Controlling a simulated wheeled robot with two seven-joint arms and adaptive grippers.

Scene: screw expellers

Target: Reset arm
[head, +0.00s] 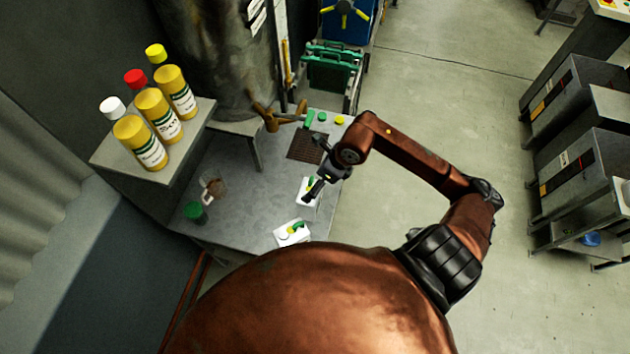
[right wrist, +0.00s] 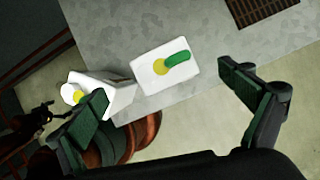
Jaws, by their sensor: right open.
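My right gripper (head: 318,187) is at the end of the copper arm that comes in from the right, above the right side of the grey table (head: 240,220). In the right wrist view its two green-padded fingers (right wrist: 170,112) are wide apart with nothing between them touching the pads. In the head view, a white box (head: 292,234) sits at the table's front edge. My left gripper is not visible.
Yellow bottles with white, red and yellow caps (head: 152,115) stand on a raised shelf at left. A green-lidded jar (head: 195,212) is on the table. A brown grate (head: 305,147) lies at the table's back. Open floor is to the right, before grey machines (head: 570,150).

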